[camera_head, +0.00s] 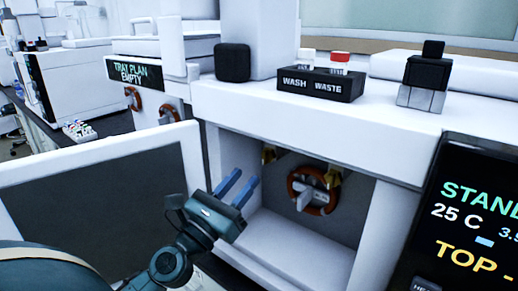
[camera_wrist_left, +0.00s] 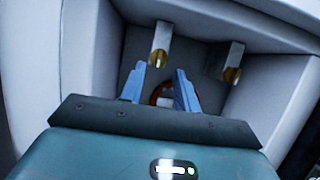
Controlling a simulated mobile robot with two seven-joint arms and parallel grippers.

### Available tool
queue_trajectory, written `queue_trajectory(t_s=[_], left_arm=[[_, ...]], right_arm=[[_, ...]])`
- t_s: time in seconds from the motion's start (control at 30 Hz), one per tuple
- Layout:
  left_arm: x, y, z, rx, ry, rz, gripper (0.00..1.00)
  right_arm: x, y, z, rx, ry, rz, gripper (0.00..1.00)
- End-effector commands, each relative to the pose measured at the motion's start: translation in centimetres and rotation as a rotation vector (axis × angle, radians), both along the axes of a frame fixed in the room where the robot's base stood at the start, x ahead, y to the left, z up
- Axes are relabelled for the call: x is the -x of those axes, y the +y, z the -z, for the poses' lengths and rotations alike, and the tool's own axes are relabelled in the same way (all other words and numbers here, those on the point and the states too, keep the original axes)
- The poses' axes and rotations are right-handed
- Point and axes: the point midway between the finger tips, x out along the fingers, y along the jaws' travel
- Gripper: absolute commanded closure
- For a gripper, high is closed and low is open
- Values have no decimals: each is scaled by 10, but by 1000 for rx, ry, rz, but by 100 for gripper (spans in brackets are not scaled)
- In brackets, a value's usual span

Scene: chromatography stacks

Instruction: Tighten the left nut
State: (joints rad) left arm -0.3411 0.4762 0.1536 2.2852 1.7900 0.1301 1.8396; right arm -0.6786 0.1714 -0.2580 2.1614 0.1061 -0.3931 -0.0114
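The left nut (camera_head: 268,153) is a small brass piece under a fitting at the top of the open compartment; it also shows in the left wrist view (camera_wrist_left: 157,58). A similar brass right nut (camera_head: 333,177) sits to its right, also in the wrist view (camera_wrist_left: 232,75). An orange-brown coil (camera_head: 293,191) around a grey centre is mounted on the back wall. My left gripper (camera_head: 238,182) is at the compartment's left opening, its blue fingers apart and empty. In the wrist view the fingertips (camera_wrist_left: 160,71) appear just below the left nut, without visible contact. My right gripper is out of view.
An open door panel (camera_head: 90,205) stands left of the compartment. The compartment's side wall (camera_head: 368,228) bounds it on the right, with a display (camera_head: 475,225) beyond. A WASH/WASTE block (camera_head: 318,86) and a black-capped bottle (camera_head: 424,80) stand on top. The compartment floor is clear.

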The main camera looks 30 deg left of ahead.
Motion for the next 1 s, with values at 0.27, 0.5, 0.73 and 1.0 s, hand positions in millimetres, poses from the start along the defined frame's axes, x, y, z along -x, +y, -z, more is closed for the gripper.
queue_trajectory(t_s=[0.27,0.5,0.73,1.0], left_arm=[[-46,-4,-22,-1,-1,-2,68],[-60,-5,-25,-1,1,0,68],[-60,-5,-24,-2,1,-1,68],[-60,-5,-24,-2,1,-1,88]], right_arm=[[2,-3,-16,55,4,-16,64],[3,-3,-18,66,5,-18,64],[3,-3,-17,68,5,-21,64],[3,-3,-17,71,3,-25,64]])
